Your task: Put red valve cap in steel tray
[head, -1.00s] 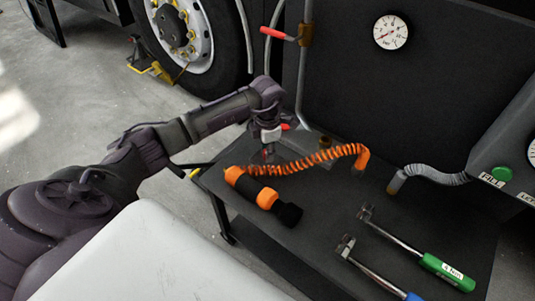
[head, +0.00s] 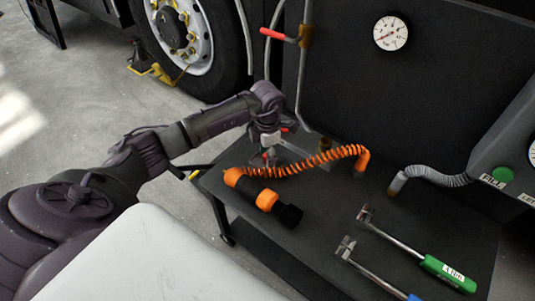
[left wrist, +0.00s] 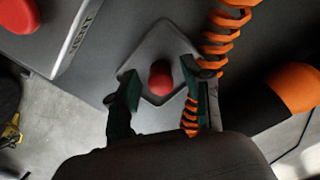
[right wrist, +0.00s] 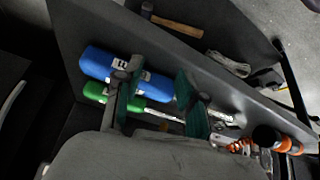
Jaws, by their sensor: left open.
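The red valve cap (left wrist: 160,77) shows in the left wrist view, over the inside of the grey steel tray (left wrist: 150,48). Whether it rests on the tray floor is hard to tell from above. My left gripper (left wrist: 160,96) is open, with one finger on each side of the cap and visible gaps to it. In the head view my left gripper (head: 268,157) is low over the bench, beside the orange coil. My right gripper (right wrist: 155,95) is open and empty in the right wrist view, with tool handles beyond it.
The orange coiled hose (head: 305,165) runs close beside the left gripper. An orange and black torch-like cylinder (head: 262,195) lies in front of it. Wrenches with green (head: 447,273) and blue handles lie at the right. The bench middle (head: 330,205) is clear.

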